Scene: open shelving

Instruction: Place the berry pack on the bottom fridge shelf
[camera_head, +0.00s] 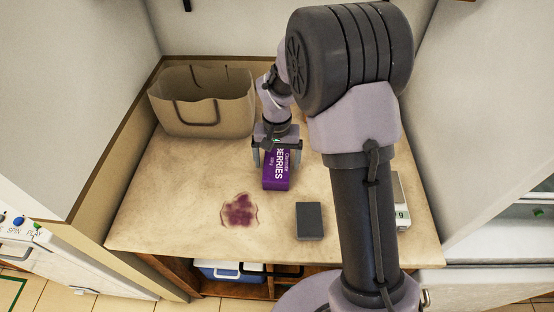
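The berry pack (276,181) is a purple box with white "BERRIES" lettering, lying on the pale countertop near its middle. My gripper (277,160) is over the pack's far part, pointing down, with one finger on each side of it. The fingers look spread wider than the pack, with a small gap at the left. Whether the right finger touches the pack is hard to tell. The gripper body hides the pack's far end. No fridge shelf can be made out in this view.
A brown paper bag (203,103) stands at the back left. A dark red stain (240,210) and a dark grey block (310,221) are in front of the pack. A pale device (402,215) is at right, partly behind my arm. A blue-and-white box (218,270) sits below the counter.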

